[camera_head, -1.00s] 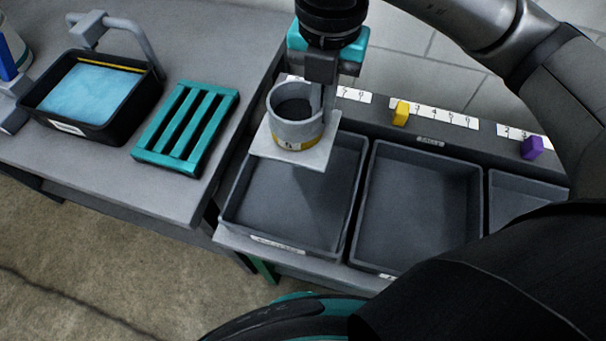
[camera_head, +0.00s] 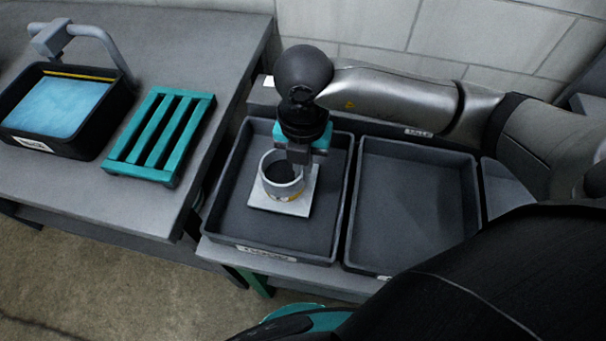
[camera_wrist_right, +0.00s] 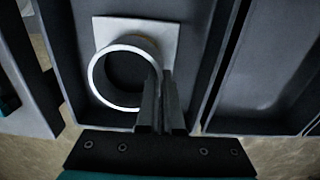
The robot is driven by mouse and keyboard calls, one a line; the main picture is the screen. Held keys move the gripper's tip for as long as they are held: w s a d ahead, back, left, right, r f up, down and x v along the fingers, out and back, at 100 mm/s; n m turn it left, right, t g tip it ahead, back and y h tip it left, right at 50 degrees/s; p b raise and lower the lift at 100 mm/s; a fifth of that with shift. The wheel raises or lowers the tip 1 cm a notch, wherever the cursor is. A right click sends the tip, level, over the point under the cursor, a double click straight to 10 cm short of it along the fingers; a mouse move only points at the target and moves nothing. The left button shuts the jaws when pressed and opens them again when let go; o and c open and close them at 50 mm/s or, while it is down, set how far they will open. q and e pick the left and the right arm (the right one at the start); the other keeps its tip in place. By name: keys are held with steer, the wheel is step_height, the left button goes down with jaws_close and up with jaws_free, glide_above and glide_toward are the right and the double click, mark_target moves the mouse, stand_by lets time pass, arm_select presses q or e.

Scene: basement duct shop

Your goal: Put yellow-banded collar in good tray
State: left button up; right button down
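The yellow-banded collar (camera_head: 282,172) is a grey ring on a pale square plate, with part of its yellow band showing. It is upright within the outline of the left dark tray (camera_head: 231,221); I cannot tell whether its plate touches the tray floor. My right gripper (camera_head: 299,160) is shut on the right side of the collar's wall. The right wrist view shows the collar's round rim (camera_wrist_right: 96,82) and the fingers (camera_wrist_right: 162,105) pinching the wall. The left tray's front label is too small to read. My left gripper is not in view.
A second dark tray (camera_head: 415,205) stands empty to the right, with part of another beyond it. On the bench at left are a teal slatted rack (camera_head: 160,135) and a black basin (camera_head: 85,135) with a blue surface. A block wall stands behind.

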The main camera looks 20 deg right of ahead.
steer(key=shift+f, duration=1.15)
steer(key=shift+f+b, duration=0.2)
steer(key=shift+b, duration=0.1)
steer(key=c, duration=1.1)
jaws_free()
steer(key=shift+r, duration=0.15)
steer(key=shift+r, duration=0.25)
step_height(320, 180, up, 12)
steer(key=p, duration=0.2)
steer(key=shift+f+p, duration=0.15)
steer(key=shift+p, duration=0.2)
